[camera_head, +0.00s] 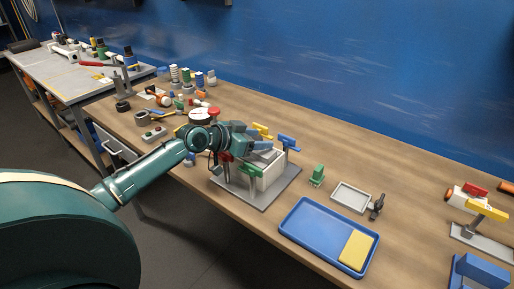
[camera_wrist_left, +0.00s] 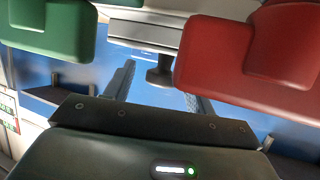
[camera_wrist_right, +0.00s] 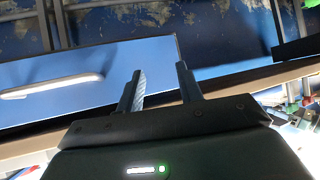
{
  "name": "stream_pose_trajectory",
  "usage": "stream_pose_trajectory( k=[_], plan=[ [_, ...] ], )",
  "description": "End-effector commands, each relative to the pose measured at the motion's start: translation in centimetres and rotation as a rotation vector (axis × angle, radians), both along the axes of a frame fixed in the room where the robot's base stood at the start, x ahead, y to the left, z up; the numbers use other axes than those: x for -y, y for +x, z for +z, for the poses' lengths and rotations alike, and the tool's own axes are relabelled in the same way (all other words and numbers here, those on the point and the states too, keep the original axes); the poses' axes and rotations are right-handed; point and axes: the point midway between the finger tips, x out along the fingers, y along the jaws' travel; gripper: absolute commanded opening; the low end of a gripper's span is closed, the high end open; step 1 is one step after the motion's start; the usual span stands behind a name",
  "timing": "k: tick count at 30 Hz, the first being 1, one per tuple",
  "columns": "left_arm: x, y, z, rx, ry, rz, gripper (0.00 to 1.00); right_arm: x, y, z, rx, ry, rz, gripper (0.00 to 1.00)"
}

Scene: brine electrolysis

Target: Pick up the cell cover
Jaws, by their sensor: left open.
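The cell (camera_head: 270,178) is a pale box on a grey base plate (camera_head: 281,189), with green, red, yellow and blue clamp handles around it. My left gripper (camera_wrist_left: 158,82) is open over the cell; the arm hides part of it in the head view. In the left wrist view, a grey slab (camera_wrist_left: 145,32) with a dark stub (camera_wrist_left: 160,72) shows beyond the fingers, between a green handle (camera_wrist_left: 50,28) and a red handle (camera_wrist_left: 250,50). I cannot tell whether this slab is the cell cover. My right gripper (camera_wrist_right: 158,75) is open and empty, away from the bench things.
A blue tray (camera_head: 305,240) with a yellow block (camera_head: 357,250) lies at the front right. A pale shallow frame (camera_head: 350,197) and a green piece (camera_head: 317,176) lie behind it. Bottles and tools crowd the bench to the left. A clamp device (camera_head: 482,238) stands far right.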

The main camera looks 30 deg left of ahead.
Motion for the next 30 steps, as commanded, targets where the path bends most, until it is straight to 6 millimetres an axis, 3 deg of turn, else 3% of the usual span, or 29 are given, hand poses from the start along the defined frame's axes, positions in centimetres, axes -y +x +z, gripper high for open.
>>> stream_pose_trajectory(
  k=[8, 26, 30],
  plan=[
    [0.08, 0.22, -0.15, 0.000, 0.002, 0.001, 0.54, -0.09, -0.19, -0.41, -0.011, 0.001, -0.003, 0.36],
    [0.06, 0.19, -0.13, 0.000, 0.001, 0.001, 0.05, -0.35, -0.27, 0.00, -0.005, 0.007, 0.002, 0.36],
    [0.05, 0.22, -0.05, 0.002, 0.002, 0.000, 0.03, -0.34, -0.41, -0.07, -0.008, 0.006, 0.003, 0.36]
  ],
)
